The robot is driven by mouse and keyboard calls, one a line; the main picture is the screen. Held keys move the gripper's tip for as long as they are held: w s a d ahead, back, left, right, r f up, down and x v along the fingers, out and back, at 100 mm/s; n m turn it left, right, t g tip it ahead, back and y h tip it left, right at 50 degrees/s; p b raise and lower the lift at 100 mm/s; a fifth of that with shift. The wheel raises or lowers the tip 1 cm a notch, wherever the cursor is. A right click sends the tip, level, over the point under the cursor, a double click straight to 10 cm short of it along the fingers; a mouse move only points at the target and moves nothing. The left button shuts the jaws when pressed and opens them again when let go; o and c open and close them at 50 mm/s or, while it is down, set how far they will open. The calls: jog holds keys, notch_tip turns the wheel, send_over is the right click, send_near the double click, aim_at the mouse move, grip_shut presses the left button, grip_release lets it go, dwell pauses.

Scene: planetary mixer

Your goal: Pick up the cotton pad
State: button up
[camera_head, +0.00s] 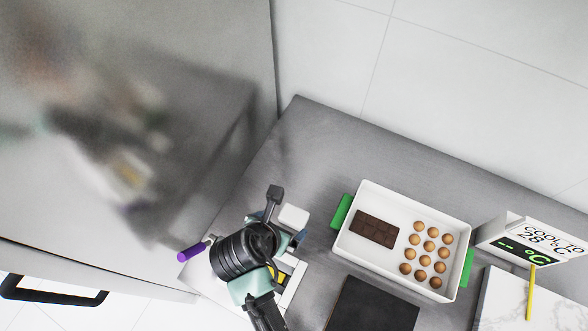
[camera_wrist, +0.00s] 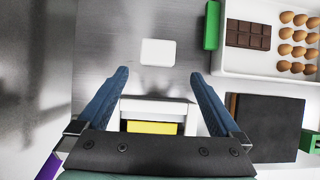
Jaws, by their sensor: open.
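The cotton pad is a small white rounded square (camera_wrist: 158,52) lying flat on the grey metal counter. In the head view it (camera_head: 293,215) shows just beyond my wrist. My gripper (camera_wrist: 160,73) is open, with its two blue fingers spread left and right. The pad lies ahead of the fingertips, between their lines, and nothing is between the fingers at the tips. In the head view my arm hides most of the gripper, and one blue finger shows beside the pad.
A white device with a yellow panel (camera_wrist: 153,127) stands below the fingers. A white tray (camera_head: 352,236) with green handles holds chocolate and several brown balls. A dark slab (camera_head: 372,306), a temperature sign (camera_head: 535,242) and a marble board (camera_head: 505,300) lie right. A purple handle (camera_head: 192,252) is left.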

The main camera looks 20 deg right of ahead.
aim_at(294, 215)
jog(key=x, duration=1.2)
jog(key=shift+w+f, duration=0.25)
jog(key=shift+w, duration=0.05)
jog(key=shift+c, duration=0.2)
jog(key=c, duration=1)
jog(key=shift+r, duration=0.15)
jog(key=shift+c, duration=0.2)
notch_tip(294, 215, up, 10)
jog(key=shift+f, duration=0.1)
